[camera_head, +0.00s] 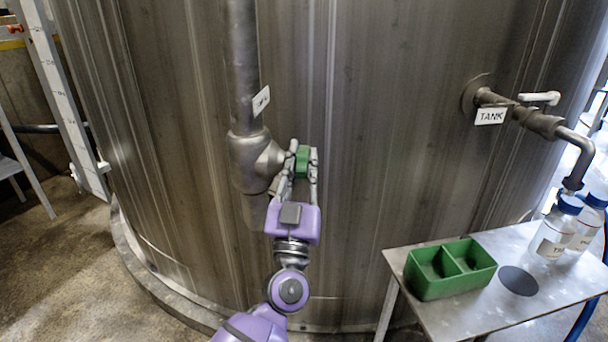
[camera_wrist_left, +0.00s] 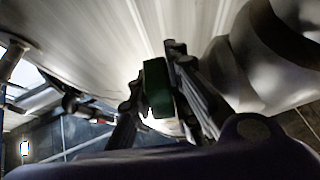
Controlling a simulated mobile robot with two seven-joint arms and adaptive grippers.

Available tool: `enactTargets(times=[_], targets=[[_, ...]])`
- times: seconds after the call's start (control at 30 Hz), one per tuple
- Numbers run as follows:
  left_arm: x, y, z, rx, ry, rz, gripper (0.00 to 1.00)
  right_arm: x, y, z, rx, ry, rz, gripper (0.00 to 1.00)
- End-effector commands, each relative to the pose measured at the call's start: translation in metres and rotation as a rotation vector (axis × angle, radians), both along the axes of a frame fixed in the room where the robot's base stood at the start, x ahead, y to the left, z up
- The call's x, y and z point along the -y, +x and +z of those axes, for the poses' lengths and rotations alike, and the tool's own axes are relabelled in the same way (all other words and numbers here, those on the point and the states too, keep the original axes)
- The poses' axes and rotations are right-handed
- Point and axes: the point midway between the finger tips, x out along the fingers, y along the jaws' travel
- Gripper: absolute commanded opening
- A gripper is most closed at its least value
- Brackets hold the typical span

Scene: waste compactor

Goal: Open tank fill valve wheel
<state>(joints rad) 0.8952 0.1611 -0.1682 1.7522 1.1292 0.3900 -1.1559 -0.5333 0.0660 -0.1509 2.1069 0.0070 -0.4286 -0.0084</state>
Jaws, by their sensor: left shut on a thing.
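The green valve wheel (camera_head: 302,161) sits on the vertical pipe's fitting (camera_head: 256,158) in front of the big metal tank (camera_head: 400,120). My left gripper (camera_head: 301,168) reaches up to it from below, one finger on each side of the wheel, shut on it. In the left wrist view the green wheel (camera_wrist_left: 158,88) stands between the two dark fingers of my left gripper (camera_wrist_left: 158,95). The fingers hide part of the wheel. My right gripper does not show in either view.
At the right, a metal table (camera_head: 440,307) carries a green two-part tray (camera_head: 443,288) and bottles (camera_head: 553,232). A tap pipe (camera_head: 550,125) with a TANK label (camera_head: 491,116) sticks out above them. A white scale post (camera_head: 62,95) stands at the left.

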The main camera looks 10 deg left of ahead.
Motion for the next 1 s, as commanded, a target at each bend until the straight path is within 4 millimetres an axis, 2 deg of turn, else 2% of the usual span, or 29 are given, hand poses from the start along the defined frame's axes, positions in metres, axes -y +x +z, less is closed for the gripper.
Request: enactTargets(times=[0.2,0.53,0.57,0.7,1.0], targets=[[0.000,0.000,0.000,0.019,0.001,0.002,0.00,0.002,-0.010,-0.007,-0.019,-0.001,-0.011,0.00],[0.000,0.000,0.001,0.020,0.001,0.002,0.00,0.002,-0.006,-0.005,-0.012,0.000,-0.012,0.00],[0.000,0.000,0.001,0.020,0.001,0.002,0.18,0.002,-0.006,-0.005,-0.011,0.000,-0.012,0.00],[0.000,0.000,0.000,0.019,0.001,0.001,0.36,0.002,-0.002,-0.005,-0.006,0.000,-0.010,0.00],[0.000,0.000,-0.001,0.018,0.000,0.001,0.36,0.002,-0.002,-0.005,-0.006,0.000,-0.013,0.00]])
